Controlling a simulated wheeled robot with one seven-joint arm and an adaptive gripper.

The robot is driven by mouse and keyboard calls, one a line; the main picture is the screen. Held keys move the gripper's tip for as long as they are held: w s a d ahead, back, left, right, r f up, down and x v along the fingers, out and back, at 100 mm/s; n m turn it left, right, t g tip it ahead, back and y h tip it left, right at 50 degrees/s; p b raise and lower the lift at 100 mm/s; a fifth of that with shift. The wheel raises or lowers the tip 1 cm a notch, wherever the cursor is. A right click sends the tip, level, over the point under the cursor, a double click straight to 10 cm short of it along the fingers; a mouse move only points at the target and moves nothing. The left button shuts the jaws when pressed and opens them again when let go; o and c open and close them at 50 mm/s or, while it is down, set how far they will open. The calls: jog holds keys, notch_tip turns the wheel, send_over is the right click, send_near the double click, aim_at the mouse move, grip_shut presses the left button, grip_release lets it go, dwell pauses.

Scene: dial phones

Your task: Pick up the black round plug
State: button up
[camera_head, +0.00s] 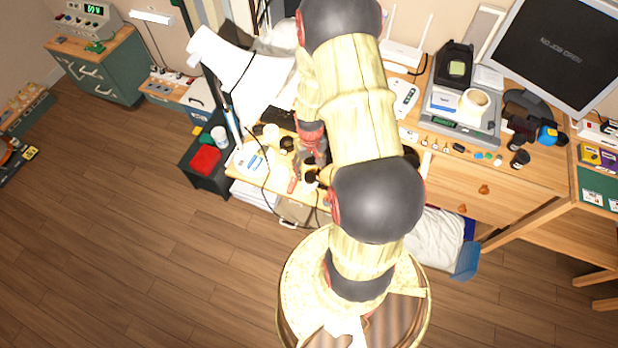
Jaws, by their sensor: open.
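My gripper (309,180) is low over the front edge of the wooden desk, left of my large arm links, and points down and toward me. Its fingers look apart, with a red fingertip at the left. A small dark round piece (311,176) shows between or just under the fingers; it may be the black round plug, and I cannot tell whether it touches them. Another dark round piece (287,144) stands to the upper left of the gripper, beside a pale round one. My arm hides part of the desk.
A scale with a cup (473,101), a monitor (556,50) and several small items stand on the desk to the right. A white power strip (251,161) lies left of the gripper. A red item (205,159) sits on a dark bin.

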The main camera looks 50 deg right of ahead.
aim_at(310, 175)
notch_tip(310, 175, down, 5)
jog(key=shift+r+b, duration=0.1)
jog(key=shift+b, duration=0.75)
jog(key=shift+c, duration=0.4)
jog(key=c, duration=1)
